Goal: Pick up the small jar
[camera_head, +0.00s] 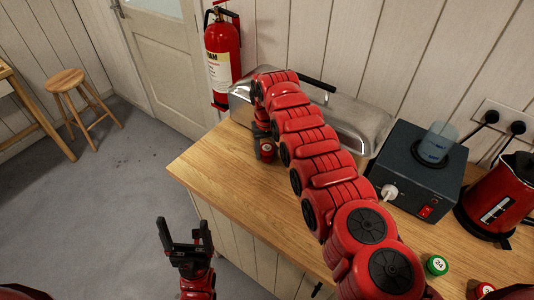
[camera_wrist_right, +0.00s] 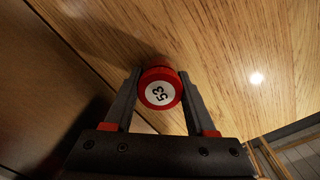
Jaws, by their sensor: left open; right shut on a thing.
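A small jar with a red lid and a white label marked 53 (camera_wrist_right: 159,91) is between the fingers of my right gripper (camera_wrist_right: 160,85). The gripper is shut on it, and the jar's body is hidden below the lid. In the head view the red lid (camera_head: 267,147) shows at the end of my right arm, over the wooden counter by the metal box. I cannot tell whether the jar touches the counter. My left gripper (camera_head: 184,230) is open and empty, in front of the counter's left part, over the floor side.
A long metal box with a black handle (camera_head: 340,118) stands behind my right arm. A dark appliance (camera_head: 415,165) and a red kettle (camera_head: 500,195) stand right. A green-lidded jar (camera_head: 437,265) and a red-lidded jar (camera_head: 484,290) are at lower right. The counter's left end (camera_head: 215,165) is clear.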

